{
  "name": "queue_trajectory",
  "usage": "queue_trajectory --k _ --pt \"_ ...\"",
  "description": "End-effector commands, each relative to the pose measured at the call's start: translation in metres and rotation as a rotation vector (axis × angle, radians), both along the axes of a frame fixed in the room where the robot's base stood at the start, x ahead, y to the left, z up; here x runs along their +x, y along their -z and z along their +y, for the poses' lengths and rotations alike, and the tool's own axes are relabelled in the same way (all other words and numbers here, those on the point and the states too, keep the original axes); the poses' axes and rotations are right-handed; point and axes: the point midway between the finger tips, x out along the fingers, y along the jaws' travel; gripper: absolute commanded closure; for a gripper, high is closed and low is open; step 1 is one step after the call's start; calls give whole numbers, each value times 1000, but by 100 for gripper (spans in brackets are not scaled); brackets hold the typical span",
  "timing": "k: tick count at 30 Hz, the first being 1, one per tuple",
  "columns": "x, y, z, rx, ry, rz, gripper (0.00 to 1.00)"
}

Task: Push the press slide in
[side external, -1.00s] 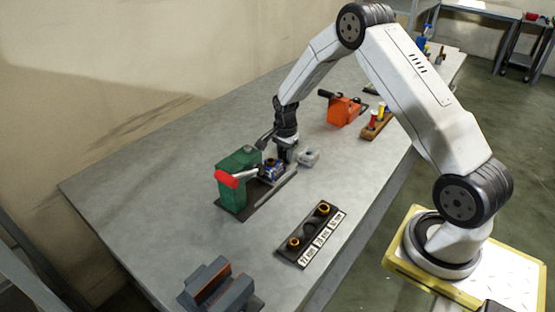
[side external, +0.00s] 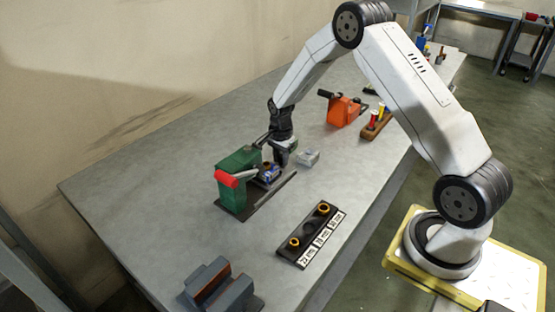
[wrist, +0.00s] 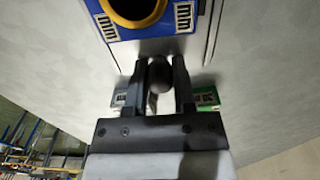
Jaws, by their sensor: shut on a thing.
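The green press (side external: 236,181) with its red-ended lever (side external: 229,178) stands on a dark base on the table. The blue press slide (side external: 268,173) sits in front of the press on its rails. The slide shows at the top of the wrist view (wrist: 158,33), with an orange-yellow ring (wrist: 136,12) and "mm" labels. My gripper (side external: 279,160) is low at the slide's outer end. In the wrist view, my gripper (wrist: 159,70) is shut on the slide's dark round knob (wrist: 161,76). My gripper partly hides the slide in the side view.
A grey block (side external: 308,157) lies just right of my gripper. A dark ring holder with labels (side external: 309,240) is in front. A grey vise-like block (side external: 222,287) stands near the front edge. An orange tool (side external: 343,111) and a wooden rack (side external: 374,128) are behind right.

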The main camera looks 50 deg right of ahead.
Motion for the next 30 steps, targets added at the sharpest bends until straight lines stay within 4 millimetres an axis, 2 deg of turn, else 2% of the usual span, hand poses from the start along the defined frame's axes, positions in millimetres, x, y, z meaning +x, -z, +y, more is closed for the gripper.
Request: queue_trajectory --k 22,23,24,26,30 --pt "0 0 9 5 1 4 100" --pt "0 0 9 5 1 4 65" --pt "0 0 9 5 1 5 52" --pt "0 0 9 5 1 5 33" --pt "0 0 9 5 -1 5 32"
